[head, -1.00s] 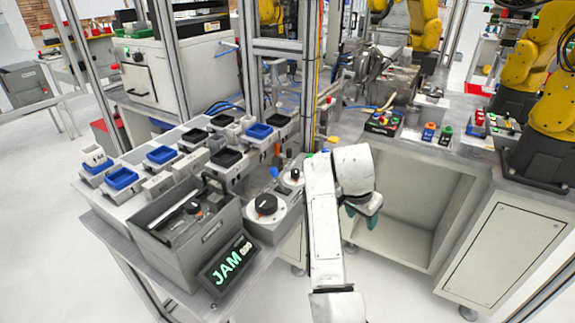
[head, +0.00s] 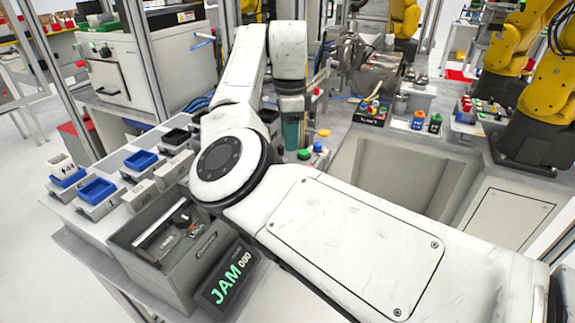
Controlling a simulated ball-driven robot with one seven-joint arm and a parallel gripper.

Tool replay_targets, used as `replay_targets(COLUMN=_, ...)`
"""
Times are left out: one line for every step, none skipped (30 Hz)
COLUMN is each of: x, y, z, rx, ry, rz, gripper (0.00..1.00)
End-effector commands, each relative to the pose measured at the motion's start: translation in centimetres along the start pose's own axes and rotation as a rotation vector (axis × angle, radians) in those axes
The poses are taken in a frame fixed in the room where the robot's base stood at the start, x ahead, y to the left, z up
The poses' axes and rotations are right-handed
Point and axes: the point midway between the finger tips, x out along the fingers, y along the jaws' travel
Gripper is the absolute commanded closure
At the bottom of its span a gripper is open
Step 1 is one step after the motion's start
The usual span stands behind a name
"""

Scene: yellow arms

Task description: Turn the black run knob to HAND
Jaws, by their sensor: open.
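A small black knob (head: 181,219) shows inside the open grey box on the near left bench. I cannot read any HAND mark on it. The two round white dials with black knobs seen earlier, right of this box, are hidden behind my arm now. I cannot tell which of these knobs is the run knob. My gripper (head: 291,137), with teal fingers, hangs below my wrist past the far side of my arm. It is open, small in view and partly covered, and appears empty. It is apart from the knob in the box.
A black display reading JAM 000 (head: 229,279) stands at the bench front. Blue trays (head: 97,189) sit to the left. A green button (head: 304,154) and a blue one (head: 318,148) lie near my gripper. Yellow robot arms (head: 553,90) stand at right.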

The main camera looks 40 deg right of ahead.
Motion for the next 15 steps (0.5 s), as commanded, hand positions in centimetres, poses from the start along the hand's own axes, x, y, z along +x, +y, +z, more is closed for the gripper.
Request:
replay_targets(x=0.9, y=0.1, z=0.0, rx=0.000, ry=0.002, rz=0.002, gripper=0.47)
replay_targets(x=1.3, y=0.1, z=0.0, rx=-0.001, ry=0.002, rz=0.003, gripper=0.47)
replay_targets(x=2.0, y=0.1, z=0.0, rx=-0.001, ry=0.001, rz=0.003, gripper=0.47)
replay_targets(x=2.6, y=0.1, z=0.0, rx=-0.001, ry=0.001, rz=0.002, gripper=0.47)
replay_targets(x=3.1, y=0.1, z=0.0, rx=-0.002, ry=0.001, rz=0.003, gripper=0.47)
replay_targets(x=3.9, y=0.1, z=0.0, rx=-0.002, ry=0.002, rz=0.003, gripper=0.47)
replay_targets(x=4.5, y=0.1, z=0.0, rx=-0.002, ry=0.002, rz=0.003, gripper=0.47)
replay_targets(x=5.0, y=0.1, z=0.0, rx=-0.002, ry=0.002, rz=0.002, gripper=0.47)
replay_targets(x=5.7, y=0.1, z=0.0, rx=-0.002, ry=0.001, rz=0.002, gripper=0.47)
replay_targets(x=6.2, y=0.1, z=0.0, rx=-0.002, ry=0.001, rz=0.002, gripper=0.47)
replay_targets(x=6.7, y=0.1, z=0.0, rx=-0.002, ry=0.002, rz=0.002, gripper=0.47)
replay_targets(x=7.3, y=0.1, z=0.0, rx=-0.002, ry=0.002, rz=0.002, gripper=0.47)
replay_targets(x=7.7, y=0.1, z=0.0, rx=-0.002, ry=0.001, rz=0.002, gripper=0.47)
replay_targets(x=8.1, y=0.1, z=0.0, rx=-0.002, ry=0.001, rz=0.002, gripper=0.47)
replay_targets(x=8.5, y=0.0, z=0.0, rx=-0.002, ry=0.001, rz=0.000, gripper=0.47)
